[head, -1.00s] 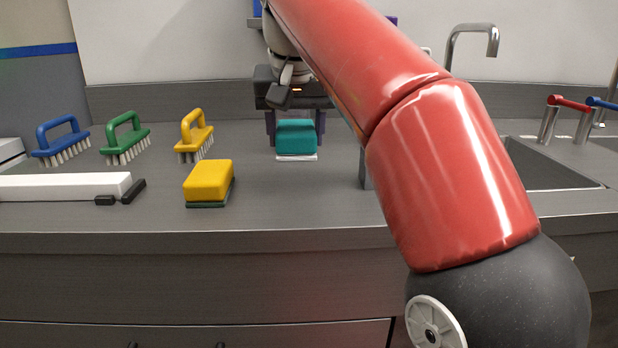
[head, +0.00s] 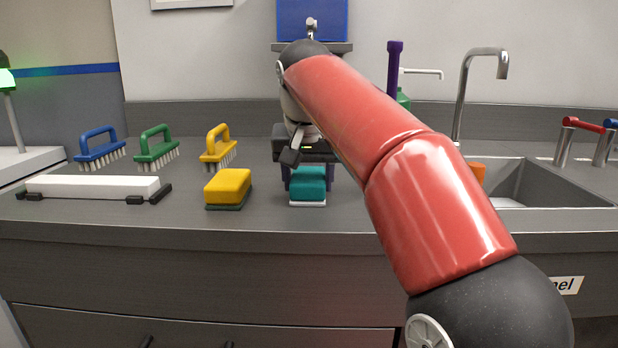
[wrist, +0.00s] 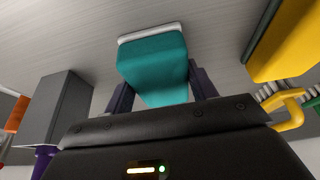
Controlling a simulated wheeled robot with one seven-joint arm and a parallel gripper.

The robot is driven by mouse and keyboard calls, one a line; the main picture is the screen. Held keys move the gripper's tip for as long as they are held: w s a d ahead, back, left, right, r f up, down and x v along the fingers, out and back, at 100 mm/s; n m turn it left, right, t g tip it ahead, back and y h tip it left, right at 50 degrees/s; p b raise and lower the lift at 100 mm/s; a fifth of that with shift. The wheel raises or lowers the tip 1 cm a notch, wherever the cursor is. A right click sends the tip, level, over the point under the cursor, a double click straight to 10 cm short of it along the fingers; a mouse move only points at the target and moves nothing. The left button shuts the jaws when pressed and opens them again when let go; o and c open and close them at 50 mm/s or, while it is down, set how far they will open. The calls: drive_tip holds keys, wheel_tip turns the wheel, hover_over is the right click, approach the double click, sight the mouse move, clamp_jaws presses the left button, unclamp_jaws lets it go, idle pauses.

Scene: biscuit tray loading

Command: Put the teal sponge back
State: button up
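The teal sponge (head: 308,180) has a thin white pad on its underside. My gripper (head: 308,176) is shut on it, with a purple finger against each side. The wrist view shows the teal sponge (wrist: 155,65) between the two fingers of the gripper (wrist: 162,88), its white edge at the far end. It is upright over the counter, right of the yellow sponge; I cannot tell whether its underside touches the counter. My red arm hides the counter to its right.
A yellow sponge with a green pad (head: 228,188) lies left of the teal one. Blue (head: 98,146), green (head: 156,148) and yellow brushes (head: 218,147) stand behind. A white bar (head: 92,187) lies at left. A sink (head: 575,185) and taps are at right. A grey block (wrist: 62,110) stands near my gripper.

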sight(306, 174)
drive_tip(key=o, duration=0.4)
drive_tip(key=shift+b, duration=0.3)
drive_tip(key=v, duration=0.2)
drive_tip(key=p+v, duration=0.1)
drive_tip(key=v, duration=0.1)
drive_tip(key=p+v, duration=0.1)
drive_tip(key=shift+w+a+r, duration=0.15)
drive_tip(key=shift+a+r, duration=0.05)
drive_tip(key=shift+r, duration=0.3)
drive_tip(key=shift+v, duration=1.05)
